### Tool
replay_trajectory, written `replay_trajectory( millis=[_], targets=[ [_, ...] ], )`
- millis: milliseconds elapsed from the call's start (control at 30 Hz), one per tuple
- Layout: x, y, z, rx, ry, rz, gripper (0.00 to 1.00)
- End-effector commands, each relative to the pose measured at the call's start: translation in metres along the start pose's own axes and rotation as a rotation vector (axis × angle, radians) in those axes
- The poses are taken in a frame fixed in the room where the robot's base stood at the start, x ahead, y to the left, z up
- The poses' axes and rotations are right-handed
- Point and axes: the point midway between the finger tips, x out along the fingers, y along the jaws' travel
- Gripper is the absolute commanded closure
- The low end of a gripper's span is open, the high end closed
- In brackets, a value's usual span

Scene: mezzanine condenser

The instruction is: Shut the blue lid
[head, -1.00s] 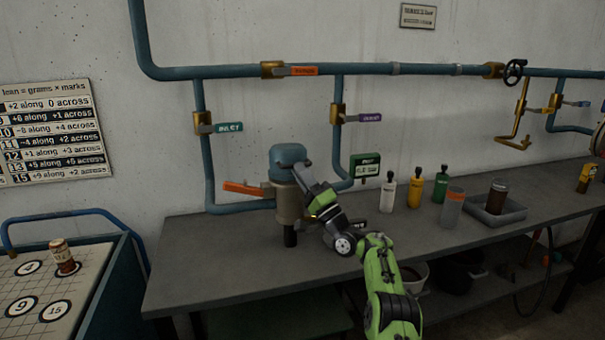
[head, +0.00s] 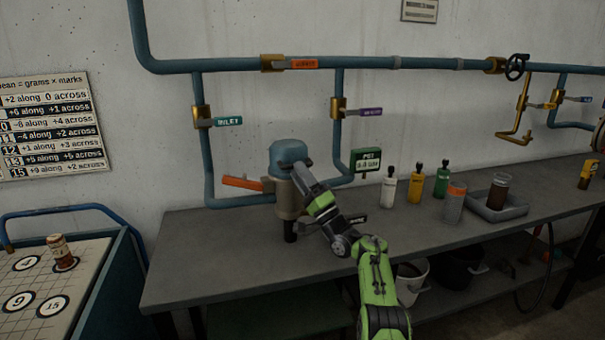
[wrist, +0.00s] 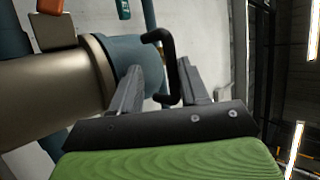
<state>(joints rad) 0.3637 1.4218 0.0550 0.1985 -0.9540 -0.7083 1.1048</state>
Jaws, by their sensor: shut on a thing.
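The blue lid (head: 288,153) is a dome on top of a tan cylindrical vessel (head: 288,197) at the bench's left part. In the head view the lid looks upright over the body; any gap at its rim is too small to tell. In the wrist view the lid (wrist: 128,55) meets the vessel's tan collar (wrist: 98,62), and a black bent handle (wrist: 170,45) stands out from it. My gripper (wrist: 159,72) has its fingers either side of the handle and is shut on it. In the head view my gripper (head: 304,180) is at the lid's right side, partly hiding the vessel.
An orange lever (head: 241,183) sticks out left of the vessel. Blue pipes run along the wall behind it. White (head: 388,190), yellow (head: 415,186) and green (head: 441,181) bottles stand to the right, near a grey tray (head: 513,213). The bench front (head: 220,270) is clear.

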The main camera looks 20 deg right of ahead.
Motion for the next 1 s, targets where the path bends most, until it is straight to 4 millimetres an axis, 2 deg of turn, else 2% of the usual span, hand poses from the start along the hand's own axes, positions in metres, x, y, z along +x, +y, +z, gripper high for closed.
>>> replay_trajectory(
  millis=[33,233,400,533,667,800,1000],
  targets=[
    [-0.001,0.007,0.001,0.001,0.002,0.021,0.6],
    [-0.003,0.008,-0.002,-0.001,0.007,0.024,0.6],
    [-0.019,0.013,-0.008,0.004,0.022,0.042,0.6],
    [-0.03,0.004,-0.002,0.005,0.007,0.014,0.6],
    [-0.052,0.002,-0.002,0.001,0.004,0.015,0.6],
    [-0.09,0.001,-0.003,0.004,0.011,0.012,0.6],
    [-0.127,0.0,-0.002,0.007,0.01,0.008,0.6]
  ],
)
